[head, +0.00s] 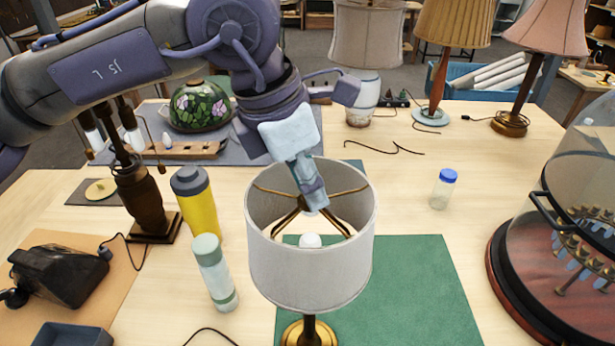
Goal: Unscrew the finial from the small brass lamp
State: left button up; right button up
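The small brass lamp stands on a green mat (430,290), its round brass base (311,333) low in the head view. Its grey drum shade (308,272) is open at the top, with brass spider arms (282,216) inside and a white bulb (310,241) below them. My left gripper (316,205) comes down from the upper left into the top opening, over the centre of the spider. The finial itself is hidden behind the gripper's fingers. The fingers look close together, but I cannot tell whether they grip anything. My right gripper is not in view.
A yellow bottle (196,203) and a pale green bottle (215,275) stand left of the shade. A blue-capped jar (443,190) stands to the right. A glass dome (570,215) fills the right edge. Taller lamps (437,40) stand at the back.

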pick_arm(q)
grip_shut()
jog(key=shift+c, duration=0.8)
grip_release()
grip_shut()
jog(key=n+b, duration=0.2)
jog(key=n+t+b, duration=0.1)
jog(key=n+b, duration=0.1)
jog(key=b, duration=0.1)
jog(key=n+y+b, duration=0.1)
jog(key=n+b, duration=0.1)
jog(key=shift+s+d+f+t, duration=0.1)
jog(key=shift+f+t, duration=0.2)
jog(key=shift+t, duration=0.1)
jog(key=shift+r+n+y+b, duration=0.3)
jog(key=shift+n+b, duration=0.25)
jog(key=shift+n, duration=0.35)
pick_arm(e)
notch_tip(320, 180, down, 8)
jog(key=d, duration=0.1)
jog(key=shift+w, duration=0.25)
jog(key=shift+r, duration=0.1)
